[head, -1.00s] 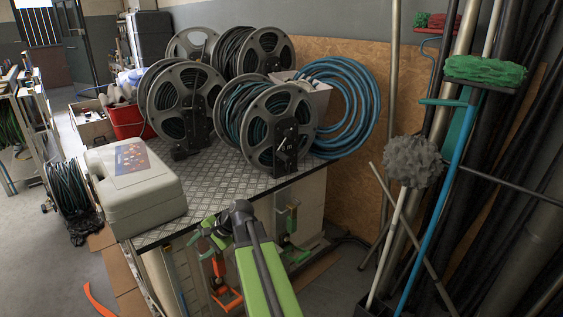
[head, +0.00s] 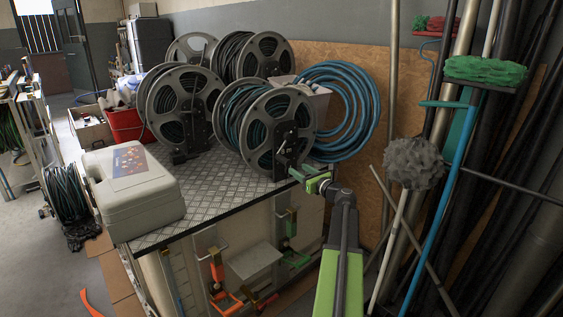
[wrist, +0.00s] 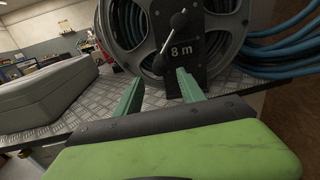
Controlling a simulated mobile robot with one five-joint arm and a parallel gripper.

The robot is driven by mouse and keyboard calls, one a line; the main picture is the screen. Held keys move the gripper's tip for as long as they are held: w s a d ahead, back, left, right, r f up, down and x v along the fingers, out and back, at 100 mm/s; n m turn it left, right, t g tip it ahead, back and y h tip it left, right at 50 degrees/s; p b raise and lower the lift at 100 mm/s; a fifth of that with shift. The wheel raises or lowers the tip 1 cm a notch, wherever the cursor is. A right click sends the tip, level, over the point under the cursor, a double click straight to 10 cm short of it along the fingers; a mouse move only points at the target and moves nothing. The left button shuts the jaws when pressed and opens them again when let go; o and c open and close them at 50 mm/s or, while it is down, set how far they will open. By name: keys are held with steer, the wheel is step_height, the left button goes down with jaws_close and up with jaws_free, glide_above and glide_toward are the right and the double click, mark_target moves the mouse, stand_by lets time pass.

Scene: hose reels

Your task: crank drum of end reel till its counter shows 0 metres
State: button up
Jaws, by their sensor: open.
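The end reel is the front right reel (head: 252,150) on the bench, a grey-rimmed drum wound with blue and dark hose. Its black plate (wrist: 196,72) carries a counter (wrist: 182,51) reading 8 m in the wrist view. A crank (wrist: 168,40) with a metal arm crosses the plate, with one dark knob at its upper end and another at its lower left end. My gripper (wrist: 158,76) is open and empty, its two green fingers apart just below and in front of the crank. In the head view my gripper (head: 303,178) is at the foot of the plate and partly overlaps it.
Other reels (head: 180,105) stand behind and to the left. A coil of blue hose (head: 352,110) hangs at the right. A grey case (head: 132,190) sits on the bench's left end. Poles and a grey mop head (head: 413,163) stand to the right. The chequered bench top (head: 222,185) is clear in front.

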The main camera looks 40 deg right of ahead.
mark_target(283, 159)
steer(key=w, duration=0.4)
steer(key=w+d, duration=0.1)
steer(key=w, duration=0.2)
steer(key=w+d, duration=0.1)
steer(key=w, duration=0.3)
steer(key=shift+w+d, duration=0.1)
steer(key=shift+w, duration=0.25)
steer(key=shift+c, duration=0.5)
jaws_close()
